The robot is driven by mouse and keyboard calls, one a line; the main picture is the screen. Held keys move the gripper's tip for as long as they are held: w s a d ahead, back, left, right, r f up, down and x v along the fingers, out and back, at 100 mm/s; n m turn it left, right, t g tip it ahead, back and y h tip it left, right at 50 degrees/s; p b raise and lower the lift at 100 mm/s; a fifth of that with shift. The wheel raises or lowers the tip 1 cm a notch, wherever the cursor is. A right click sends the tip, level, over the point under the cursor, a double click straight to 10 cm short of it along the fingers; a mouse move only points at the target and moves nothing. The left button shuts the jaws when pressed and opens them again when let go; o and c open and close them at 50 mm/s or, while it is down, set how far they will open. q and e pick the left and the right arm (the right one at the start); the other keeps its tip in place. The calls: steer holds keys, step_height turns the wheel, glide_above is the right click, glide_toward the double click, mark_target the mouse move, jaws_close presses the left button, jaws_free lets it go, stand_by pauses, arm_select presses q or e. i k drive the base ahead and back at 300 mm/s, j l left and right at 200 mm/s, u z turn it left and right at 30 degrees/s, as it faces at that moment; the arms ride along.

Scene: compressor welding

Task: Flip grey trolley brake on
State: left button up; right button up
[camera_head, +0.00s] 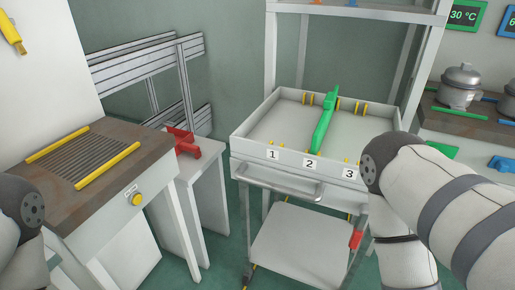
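The grey trolley (310,247) stands in the middle, with a shallow tray (245,147) on top marked 1, 2 and 3 and a shelf below. A handle bar (287,191) runs along its front. A small red part (356,239) sits low on its right front leg, partly close to my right arm; I cannot tell its brake position. A green part (325,120) stands in the tray near slot 2. My arms show at the left and right edges, but neither gripper is in view.
A bench with a grate and yellow bars (83,158) stands at left, beside a white stand with a red part (182,143). A rack frame (270,45) rises behind the trolley. A shelf with metal pots (460,87) is at right. Green floor shows between the stand and the trolley.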

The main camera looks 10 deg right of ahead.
mark_target(356, 237)
steer(key=l+z, duration=0.1)
steer(key=z, duration=0.3)
steer(key=l+z, duration=0.1)
steer(key=z, duration=0.25)
steer(key=i+z, duration=0.1)
steer(key=z, duration=0.3)
steer(key=i+l, duration=0.3)
steer(key=i+j, duration=0.05)
